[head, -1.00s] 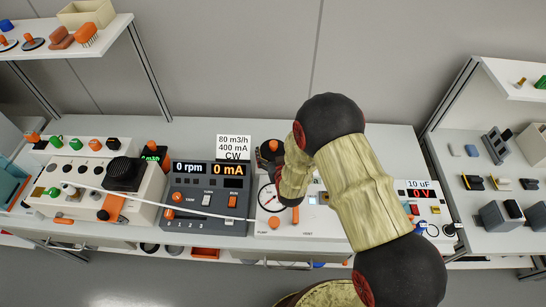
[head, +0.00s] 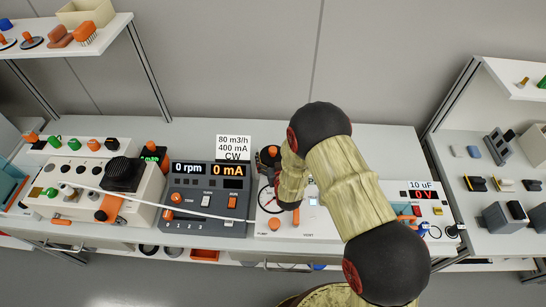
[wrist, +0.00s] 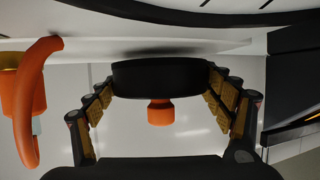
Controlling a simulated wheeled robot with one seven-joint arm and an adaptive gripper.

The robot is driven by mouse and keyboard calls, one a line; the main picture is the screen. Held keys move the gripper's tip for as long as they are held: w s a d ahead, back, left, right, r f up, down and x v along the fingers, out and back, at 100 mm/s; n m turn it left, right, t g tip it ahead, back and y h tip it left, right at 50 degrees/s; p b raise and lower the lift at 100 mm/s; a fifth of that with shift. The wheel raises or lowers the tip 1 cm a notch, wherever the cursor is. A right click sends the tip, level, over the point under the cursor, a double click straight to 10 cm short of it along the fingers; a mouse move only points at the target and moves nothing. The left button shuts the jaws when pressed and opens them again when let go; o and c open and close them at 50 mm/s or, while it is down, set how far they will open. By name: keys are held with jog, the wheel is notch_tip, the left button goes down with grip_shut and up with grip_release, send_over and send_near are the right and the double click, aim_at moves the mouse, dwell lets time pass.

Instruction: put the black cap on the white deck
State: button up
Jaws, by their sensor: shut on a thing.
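The black cap (wrist: 160,78) is a flat black disc with an orange knob (wrist: 160,112), seen in the wrist view. My gripper (wrist: 162,82) is shut on it, with a finger at each side of the disc. A pale surface lies close along the disc's upper edge in that view; I cannot tell whether they touch. The white deck (head: 312,222) is in the middle of the bench in the head view, with a round dial at its left. My arm covers much of the deck, and the gripper and cap cannot be made out there.
A grey meter box (head: 206,200) stands left of the deck, and a white 10 uF box (head: 425,210) right of it. An orange curved handle (wrist: 30,100) is left of my gripper in the wrist view. A dark panel edge is at its right.

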jog(key=shift+s+f+b, duration=0.15)
jog(key=shift+f+b, duration=0.2)
jog(key=o, duration=0.9)
jog(key=shift+f, duration=0.1)
jog(key=shift+c, duration=0.2)
jog(key=o, duration=0.4)
jog(key=shift+s+d+f, duration=0.1)
jog(key=shift+s+f, duration=0.05)
jog(key=shift+c, duration=0.2)
jog(key=shift+s+f, duration=0.1)
jog(key=shift+r+p, duration=0.7)
jog(key=shift+p, duration=0.2)
jog(key=v, duration=0.7)
jog(key=p+v, duration=0.1)
jog(key=v, duration=0.3)
jog(key=shift+s+r, duration=0.1)
jog(key=shift+r, duration=0.3)
